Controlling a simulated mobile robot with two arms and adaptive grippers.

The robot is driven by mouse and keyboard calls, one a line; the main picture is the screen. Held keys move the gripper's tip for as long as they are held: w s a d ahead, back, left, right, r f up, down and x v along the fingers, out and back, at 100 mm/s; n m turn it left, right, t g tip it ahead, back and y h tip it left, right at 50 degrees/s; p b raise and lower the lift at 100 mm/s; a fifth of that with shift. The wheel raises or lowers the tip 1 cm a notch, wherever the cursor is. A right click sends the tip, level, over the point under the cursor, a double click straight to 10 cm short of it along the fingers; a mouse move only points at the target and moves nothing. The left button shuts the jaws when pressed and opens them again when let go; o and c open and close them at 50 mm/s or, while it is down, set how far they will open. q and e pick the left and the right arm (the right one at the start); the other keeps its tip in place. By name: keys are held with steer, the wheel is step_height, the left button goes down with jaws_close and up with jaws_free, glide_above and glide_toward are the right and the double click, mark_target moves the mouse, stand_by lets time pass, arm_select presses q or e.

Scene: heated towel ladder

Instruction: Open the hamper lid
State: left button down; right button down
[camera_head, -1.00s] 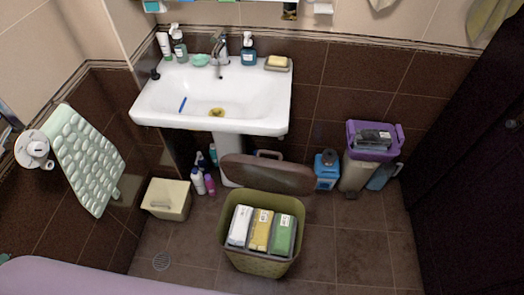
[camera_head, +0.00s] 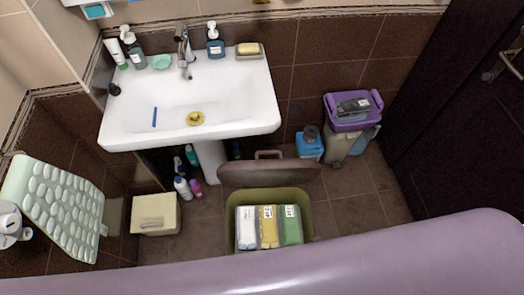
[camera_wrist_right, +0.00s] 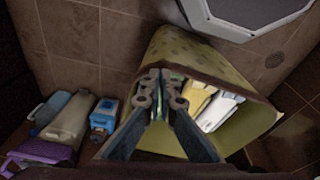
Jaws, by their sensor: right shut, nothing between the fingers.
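The hamper (camera_head: 232,222) is an olive-green bin on the floor below the sink. Its brown lid (camera_head: 268,174) stands raised and tilted back at the rear edge, with a handle at its top. The hamper mouth is uncovered, showing white, yellow and green packs inside. In the right wrist view the spotted hamper wall (camera_wrist_right: 195,52) and packs lie behind my right gripper (camera_wrist_right: 160,88). Its fingers are together and empty, seen over the hamper; contact cannot be told. A dark band at the bottom may be the lid. My left gripper is not in view.
A cream box (camera_head: 155,213) and bottles (camera_head: 183,187) stand left of the hamper. A blue container (camera_head: 309,147) and a purple-topped bin (camera_head: 345,122) stand to the right. The white sink (camera_head: 190,100) overhangs behind. A lavender curved surface (camera_head: 300,262) crosses the foreground.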

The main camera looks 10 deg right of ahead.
steer(key=w+a+r+n, duration=0.1)
steer(key=w+r, duration=0.2)
steer(key=r, duration=0.3)
steer(key=w+a+r+n+t+p, duration=0.1)
steer(key=w+r, duration=0.2)
steer(key=r, duration=0.3)
steer(key=w+a+r+n, duration=0.1)
steer(key=w+r, duration=0.1)
steer(key=r, duration=0.4)
step_height(320, 180, up, 12)
steer(key=n+t+h, duration=0.1)
steer(key=n+t, duration=0.5)
steer(key=n, duration=2.4)
glide_above(271, 161)
steer(key=s, duration=0.6)
steer(key=shift+m, duration=0.3)
steer(key=x, duration=0.3)
steer(key=p+x, duration=0.1)
steer(key=x, duration=0.5)
steer(key=shift+s+a+f, duration=0.1)
steer(key=shift+a+f, duration=0.25)
steer(key=w, duration=0.7)
steer(key=shift+d+p, duration=0.35)
